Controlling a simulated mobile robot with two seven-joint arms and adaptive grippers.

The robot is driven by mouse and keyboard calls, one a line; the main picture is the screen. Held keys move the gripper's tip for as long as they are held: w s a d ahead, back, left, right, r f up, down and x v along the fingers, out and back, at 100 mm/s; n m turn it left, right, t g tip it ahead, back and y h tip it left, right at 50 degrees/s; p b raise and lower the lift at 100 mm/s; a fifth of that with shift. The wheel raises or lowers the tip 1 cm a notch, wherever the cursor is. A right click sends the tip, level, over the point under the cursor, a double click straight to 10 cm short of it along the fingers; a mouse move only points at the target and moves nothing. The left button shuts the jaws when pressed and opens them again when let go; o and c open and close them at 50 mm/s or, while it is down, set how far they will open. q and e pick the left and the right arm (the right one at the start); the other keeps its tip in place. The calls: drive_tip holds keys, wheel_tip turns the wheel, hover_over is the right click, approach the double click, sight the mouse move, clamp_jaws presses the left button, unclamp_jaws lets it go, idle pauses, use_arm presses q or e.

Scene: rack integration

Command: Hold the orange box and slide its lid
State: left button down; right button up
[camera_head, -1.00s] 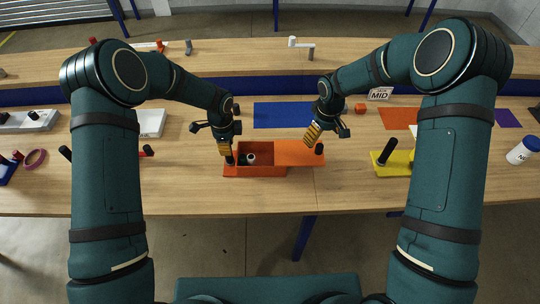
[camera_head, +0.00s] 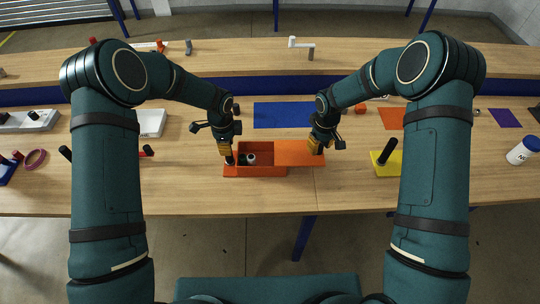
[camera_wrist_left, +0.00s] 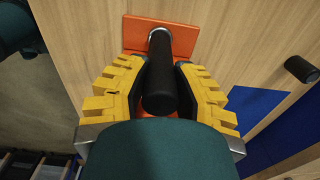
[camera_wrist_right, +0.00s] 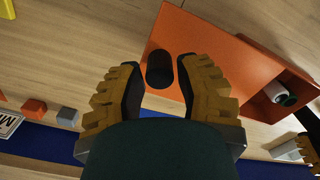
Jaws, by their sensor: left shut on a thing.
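The orange box (camera_head: 262,172) stands on the table, with its orange lid (camera_head: 290,147) shifted to the right and overhanging the box. The left part of the box is uncovered. My left gripper (camera_head: 227,152) is shut on the black handle (camera_wrist_left: 160,75) at the box's left end. My right gripper (camera_head: 317,142) is at the lid's right end. In the right wrist view, its open fingers stand on either side of the lid's black knob (camera_wrist_right: 160,71), with gaps visible. The orange lid (camera_wrist_right: 205,55) lies beneath the knob.
Inside the box are a white cylinder (camera_head: 251,159) and a dark item. A blue mat (camera_head: 283,115) lies behind the box. A yellow plate (camera_head: 386,168) with a black handle stands at the right. A white bottle (camera_head: 522,151) is at the far right. The table in front is clear.

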sight(286, 152)
clamp_jaws()
drive_tip(key=shift+a, duration=0.1)
drive_tip(key=shift+w+a, duration=0.1)
drive_tip(key=shift+a, duration=3.5)
drive_tip(key=shift+a, duration=1.65)
